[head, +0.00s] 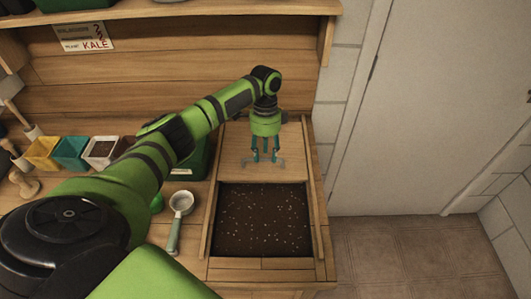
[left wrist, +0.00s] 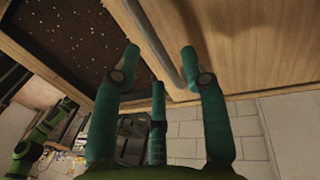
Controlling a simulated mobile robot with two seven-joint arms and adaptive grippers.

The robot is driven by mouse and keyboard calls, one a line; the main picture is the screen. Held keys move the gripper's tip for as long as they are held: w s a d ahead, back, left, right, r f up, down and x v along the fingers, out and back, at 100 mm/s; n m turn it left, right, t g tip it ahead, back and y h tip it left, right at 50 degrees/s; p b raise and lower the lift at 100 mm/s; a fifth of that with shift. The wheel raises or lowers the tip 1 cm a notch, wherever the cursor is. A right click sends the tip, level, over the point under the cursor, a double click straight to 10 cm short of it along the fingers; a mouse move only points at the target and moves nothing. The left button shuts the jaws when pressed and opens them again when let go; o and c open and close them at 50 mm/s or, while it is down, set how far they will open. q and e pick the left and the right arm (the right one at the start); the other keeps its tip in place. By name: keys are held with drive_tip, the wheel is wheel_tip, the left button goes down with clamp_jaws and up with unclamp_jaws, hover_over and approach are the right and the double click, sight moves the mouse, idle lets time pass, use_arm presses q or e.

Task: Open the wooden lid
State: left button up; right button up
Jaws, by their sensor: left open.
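The wooden lid (head: 240,137) lies over the back part of a wooden bin (head: 207,222). Dark speckled soil (head: 262,220) shows uncovered in the front part. My left gripper (head: 265,157) points down at the lid's front part, with its fingers apart. A grey bar-like handle shows by the fingertips in the head view. In the left wrist view, the lid (left wrist: 245,45) fills the upper right and the grey bar (left wrist: 160,47) runs between my open fingers (left wrist: 160,58). I cannot tell whether they touch it. My right gripper is out of view.
A green-handled scoop (head: 180,205) lies left of the bin. A dark green crate is partly hidden behind my left arm. A shelf (head: 200,10) runs above. Open floor (head: 410,255) and a door are at right.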

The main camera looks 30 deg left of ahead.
use_arm(q)
wheel_tip(320, 180, up, 11)
drive_tip(key=w+a, duration=0.1)
drive_tip(key=shift+w, duration=0.35)
drive_tip(key=shift+a, duration=0.1)
